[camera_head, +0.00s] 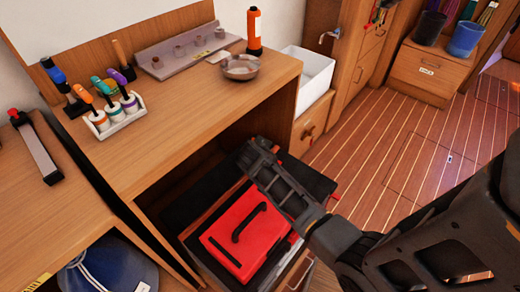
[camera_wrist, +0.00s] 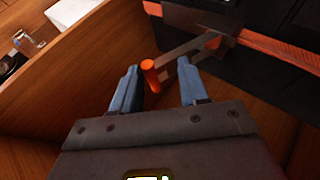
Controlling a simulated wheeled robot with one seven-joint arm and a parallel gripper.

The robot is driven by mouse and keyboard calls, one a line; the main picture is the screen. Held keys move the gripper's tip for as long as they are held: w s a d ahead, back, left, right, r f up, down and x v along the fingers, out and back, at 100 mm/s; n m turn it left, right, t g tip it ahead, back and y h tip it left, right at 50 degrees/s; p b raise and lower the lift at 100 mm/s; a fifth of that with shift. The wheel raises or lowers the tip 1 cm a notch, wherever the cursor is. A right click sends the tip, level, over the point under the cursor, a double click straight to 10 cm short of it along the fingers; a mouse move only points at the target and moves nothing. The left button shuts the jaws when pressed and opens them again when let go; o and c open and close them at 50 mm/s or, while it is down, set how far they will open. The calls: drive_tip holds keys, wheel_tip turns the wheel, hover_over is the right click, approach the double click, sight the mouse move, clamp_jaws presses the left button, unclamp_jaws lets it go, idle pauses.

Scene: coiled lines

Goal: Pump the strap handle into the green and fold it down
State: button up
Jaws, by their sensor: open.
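In the wrist view, an orange strap (camera_wrist: 282,52) runs across a dark case. A grey ratchet handle (camera_wrist: 190,48) sits on the strap and ends in an orange grip (camera_wrist: 149,68). My gripper (camera_wrist: 156,72) is open. Its two bluish fingers stand on either side of the orange grip as seen from the wrist; I cannot tell whether they touch it. No green mark shows clearly on the strap or handle. In the head view, my dark arm reaches over the case and hides the handle.
The striped floor at right is largely clear.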

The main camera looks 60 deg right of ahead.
drive_tip(key=shift+d+r, duration=0.1)
idle(0.3)
drive_tip(key=v, duration=0.7)
drive_tip(key=shift+a+r+p, duration=0.25)
drive_tip(key=shift+a+p, duration=0.05)
drive_tip(key=shift+a, duration=0.05)
drive_tip(key=shift+s, duration=0.1)
drive_tip(key=shift+c, duration=0.2)
